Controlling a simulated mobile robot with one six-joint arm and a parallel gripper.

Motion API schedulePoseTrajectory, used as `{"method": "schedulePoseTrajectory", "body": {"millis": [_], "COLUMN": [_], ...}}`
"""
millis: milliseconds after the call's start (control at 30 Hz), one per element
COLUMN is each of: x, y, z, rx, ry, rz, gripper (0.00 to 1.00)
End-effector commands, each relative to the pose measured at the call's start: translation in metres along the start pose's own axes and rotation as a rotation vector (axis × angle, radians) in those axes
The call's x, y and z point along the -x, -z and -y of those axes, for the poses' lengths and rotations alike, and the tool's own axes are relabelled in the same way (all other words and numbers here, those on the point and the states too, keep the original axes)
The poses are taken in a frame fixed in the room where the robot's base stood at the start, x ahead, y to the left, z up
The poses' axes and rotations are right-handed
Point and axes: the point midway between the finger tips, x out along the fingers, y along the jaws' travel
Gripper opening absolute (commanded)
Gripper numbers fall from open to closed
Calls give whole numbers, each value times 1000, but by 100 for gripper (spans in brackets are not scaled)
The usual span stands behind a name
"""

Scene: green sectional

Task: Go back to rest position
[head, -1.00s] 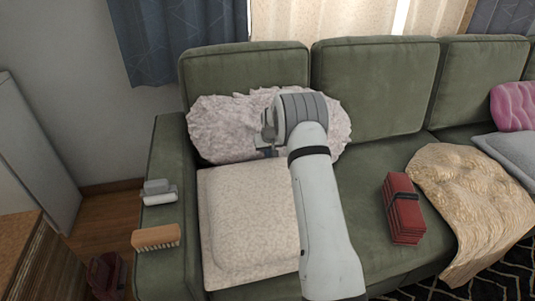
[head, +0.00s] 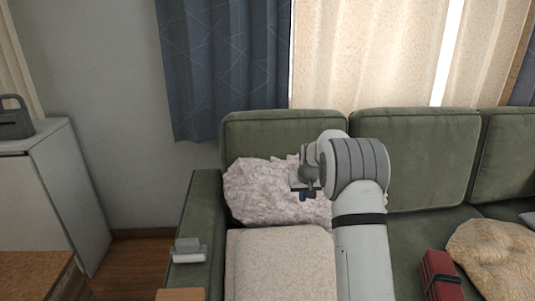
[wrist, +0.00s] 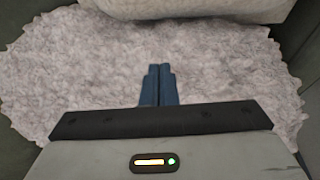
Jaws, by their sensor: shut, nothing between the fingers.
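My gripper (head: 305,194) is in front of the fluffy pale pillow at the left end of the green sofa in the head view. In the wrist view its two blue fingers (wrist: 158,84) are together with nothing between them, over the fluffy pillow (wrist: 220,75). My grey-white arm rises from the bottom of the head view and hides part of the sofa and the pillow's right side.
A fluffy pillow (head: 262,192) leans on the sofa back (head: 280,140). A beige cushion (head: 280,262) lies on the seat. A grey-white object (head: 188,251) sits on the armrest. A red bundle (head: 438,275) and tan blanket (head: 495,250) lie right. A white cabinet (head: 50,190) stands left.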

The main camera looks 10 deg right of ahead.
Motion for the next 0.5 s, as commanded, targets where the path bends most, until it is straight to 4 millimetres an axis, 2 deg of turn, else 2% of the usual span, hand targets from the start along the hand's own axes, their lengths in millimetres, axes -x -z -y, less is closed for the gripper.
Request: {"method": "schedulePoseTrajectory", "body": {"millis": [33, 200, 367, 500], "x": [35, 125, 199, 256], "y": [-3, -39, -84, -131], "z": [5, 21, 35, 45], "rx": [2, 4, 6, 8], "ry": [0, 2, 3, 4], "rz": [-3, 15, 32, 47], "gripper": [0, 0, 0, 0]}}
